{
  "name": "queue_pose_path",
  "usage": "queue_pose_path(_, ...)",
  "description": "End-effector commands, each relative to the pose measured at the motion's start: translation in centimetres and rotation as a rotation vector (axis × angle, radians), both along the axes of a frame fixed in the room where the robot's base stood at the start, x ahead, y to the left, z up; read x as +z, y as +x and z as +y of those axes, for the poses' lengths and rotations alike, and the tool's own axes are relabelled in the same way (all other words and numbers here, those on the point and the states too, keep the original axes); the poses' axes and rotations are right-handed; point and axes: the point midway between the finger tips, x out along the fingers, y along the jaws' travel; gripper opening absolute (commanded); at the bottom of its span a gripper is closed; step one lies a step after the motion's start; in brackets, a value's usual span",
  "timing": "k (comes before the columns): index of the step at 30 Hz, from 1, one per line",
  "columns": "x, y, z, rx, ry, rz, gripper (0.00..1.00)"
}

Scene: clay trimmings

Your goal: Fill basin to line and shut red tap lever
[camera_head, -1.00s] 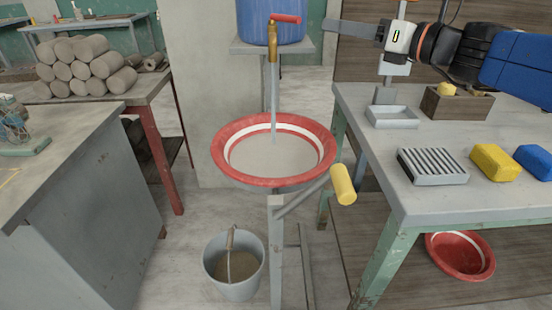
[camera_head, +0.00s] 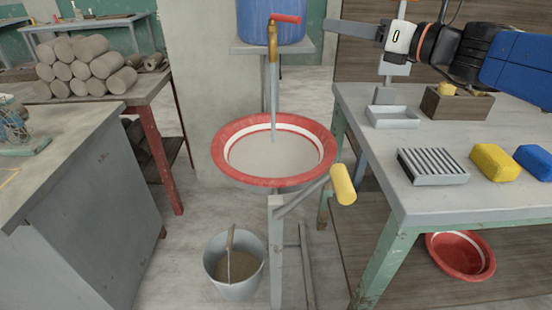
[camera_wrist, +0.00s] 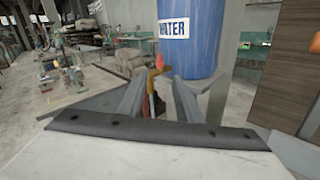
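The brass tap (camera_head: 273,45) with its red lever (camera_head: 287,18) sits below the blue water barrel (camera_head: 262,22). The lever points right, and a stream of water falls from the tap. The basin (camera_head: 226,132) has a red rim and a white line around its inner wall. Greyish water stands in it, with its surface close to the white line's lower edge. My gripper (camera_head: 345,28) is right of the lever, apart from it. In the wrist view its fingers (camera_wrist: 158,88) are spread and empty, with the red lever (camera_wrist: 160,61) visible beyond the gap.
A yellow-handled crank (camera_head: 343,184) juts out right of the basin. A grey bucket (camera_head: 234,290) stands on the floor below. The right table (camera_head: 440,205) holds a ridged dish, sponges and a wooden box. Clay rolls (camera_head: 85,65) lie stacked at left.

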Motion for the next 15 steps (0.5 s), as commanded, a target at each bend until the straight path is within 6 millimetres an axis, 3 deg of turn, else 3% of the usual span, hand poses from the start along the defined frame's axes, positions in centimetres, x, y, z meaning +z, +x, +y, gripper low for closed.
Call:
queue_pose_path(1,0.0,0.0,0.0,0.0,0.0,0.0,0.22)
queue_pose_path(4,0.0,0.0,0.0,0.0,0.0,0.0,0.0)
queue_pose_path(10,-0.1,-0.1,0.8,0.029,-0.027,-0.002,0.0)
queue_pose_path(15,-0.9,-0.8,5.1,0.193,-0.196,-0.019,0.0)
